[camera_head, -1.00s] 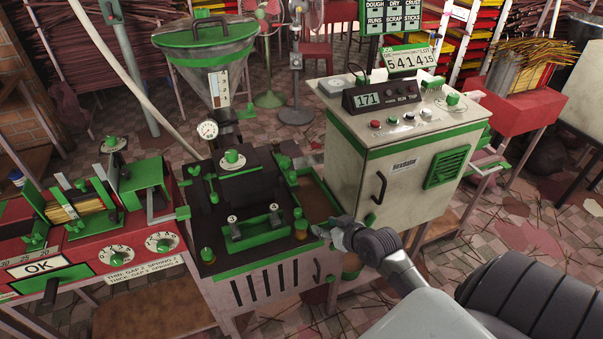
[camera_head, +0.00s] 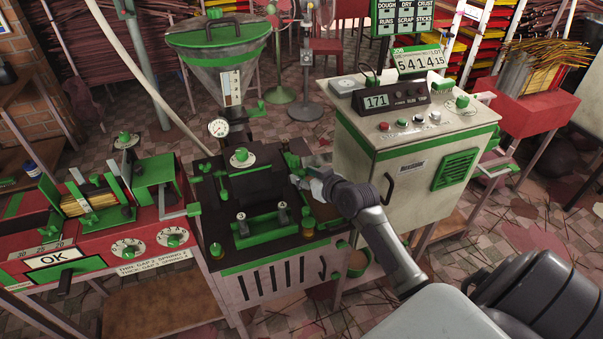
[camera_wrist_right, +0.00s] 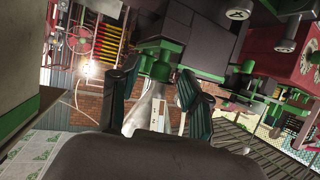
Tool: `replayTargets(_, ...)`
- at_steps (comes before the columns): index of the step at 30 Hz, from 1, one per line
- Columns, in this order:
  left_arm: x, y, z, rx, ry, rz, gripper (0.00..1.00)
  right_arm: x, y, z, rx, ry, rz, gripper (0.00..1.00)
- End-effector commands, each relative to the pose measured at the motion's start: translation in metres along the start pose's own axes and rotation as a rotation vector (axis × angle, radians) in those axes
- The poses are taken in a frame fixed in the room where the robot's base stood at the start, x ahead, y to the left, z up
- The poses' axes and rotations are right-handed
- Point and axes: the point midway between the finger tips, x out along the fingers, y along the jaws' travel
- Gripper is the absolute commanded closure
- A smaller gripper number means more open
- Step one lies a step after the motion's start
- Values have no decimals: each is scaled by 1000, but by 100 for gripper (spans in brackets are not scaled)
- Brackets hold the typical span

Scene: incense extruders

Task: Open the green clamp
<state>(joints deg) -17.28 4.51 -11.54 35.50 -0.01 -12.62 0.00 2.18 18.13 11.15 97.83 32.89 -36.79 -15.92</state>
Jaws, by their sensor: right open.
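The extruder's dark block (camera_head: 252,187) stands in the middle of the head view, with green fittings around it. A green fitting at its right side (camera_head: 291,160), which looks like the green clamp, is just beyond my right gripper (camera_head: 304,178). In the right wrist view a green knobbed part (camera_wrist_right: 157,66) shows ahead of the two dark fingers of my right gripper (camera_wrist_right: 152,92). The fingers are apart with nothing held between them. I cannot tell whether they touch the green part. My left gripper is not in view.
A red machine with dials (camera_head: 100,235) stands at the left, and a green-rimmed hopper (camera_head: 222,70) rises behind the extruder.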

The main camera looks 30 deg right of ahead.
Motion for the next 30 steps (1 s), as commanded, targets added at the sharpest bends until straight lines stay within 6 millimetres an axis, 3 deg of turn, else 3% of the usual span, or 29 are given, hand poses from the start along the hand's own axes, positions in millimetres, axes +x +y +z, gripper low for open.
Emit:
replayTargets(6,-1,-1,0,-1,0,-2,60,19,0,0,1,0,0,53)
replayTargets(15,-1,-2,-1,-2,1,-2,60,21,0,0,0,0,0,53)
replayTargets(17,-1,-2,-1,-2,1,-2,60,21,0,0,0,0,0,60)
replayTargets(24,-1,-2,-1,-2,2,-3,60,21,0,0,0,0,0,100)
replayTargets(30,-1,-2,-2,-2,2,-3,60,21,0,0,0,0,1,100)
